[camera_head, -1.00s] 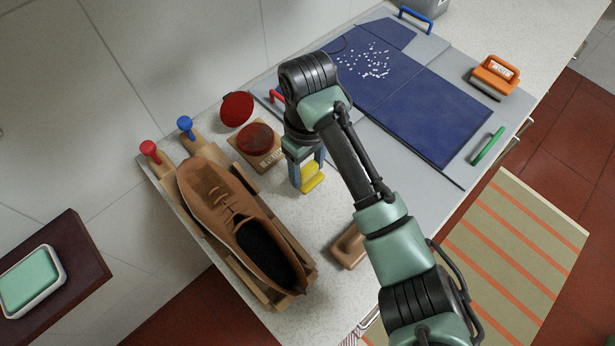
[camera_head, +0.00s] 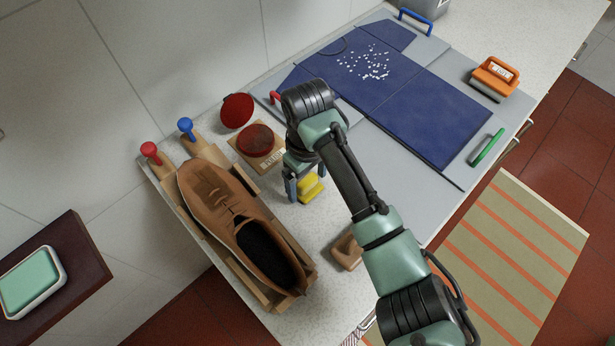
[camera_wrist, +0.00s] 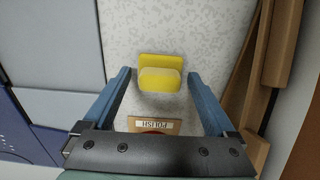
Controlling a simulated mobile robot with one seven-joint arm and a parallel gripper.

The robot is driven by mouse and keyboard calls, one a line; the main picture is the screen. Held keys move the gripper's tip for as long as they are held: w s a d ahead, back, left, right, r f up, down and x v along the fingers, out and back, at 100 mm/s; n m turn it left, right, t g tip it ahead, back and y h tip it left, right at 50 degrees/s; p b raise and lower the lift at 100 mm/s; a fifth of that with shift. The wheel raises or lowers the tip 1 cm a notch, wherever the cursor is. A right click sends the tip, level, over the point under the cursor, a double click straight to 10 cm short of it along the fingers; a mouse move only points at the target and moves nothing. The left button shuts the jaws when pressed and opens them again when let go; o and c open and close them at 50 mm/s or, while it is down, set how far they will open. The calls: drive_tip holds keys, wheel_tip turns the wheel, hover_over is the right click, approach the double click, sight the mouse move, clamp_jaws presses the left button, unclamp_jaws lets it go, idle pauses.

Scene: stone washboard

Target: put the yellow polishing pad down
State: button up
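The yellow polishing pad (camera_head: 311,188) rests on the speckled worktop, between the shoe and the washboard. It also shows in the wrist view (camera_wrist: 160,78), with a yellow grip block on a flat base. My gripper (camera_wrist: 159,74) is open, with its blue fingers on either side of the pad and a gap to each. In the head view my gripper (camera_head: 306,183) is right at the pad, and my arm reaches over from the lower right.
A brown shoe (camera_head: 217,202) lies on a wooden stand to the left. A red polish tin (camera_head: 256,141) is behind the gripper, its lid (camera_head: 237,110) beside it. A wooden brush (camera_head: 347,249) lies nearer the front. The washboard (camera_head: 400,187) is to the right.

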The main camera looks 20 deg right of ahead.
sight(308, 180)
wheel_tip(308, 180, up, 12)
drive_tip(key=p, duration=0.2)
drive_tip(key=shift+r, duration=0.2)
idle(0.7)
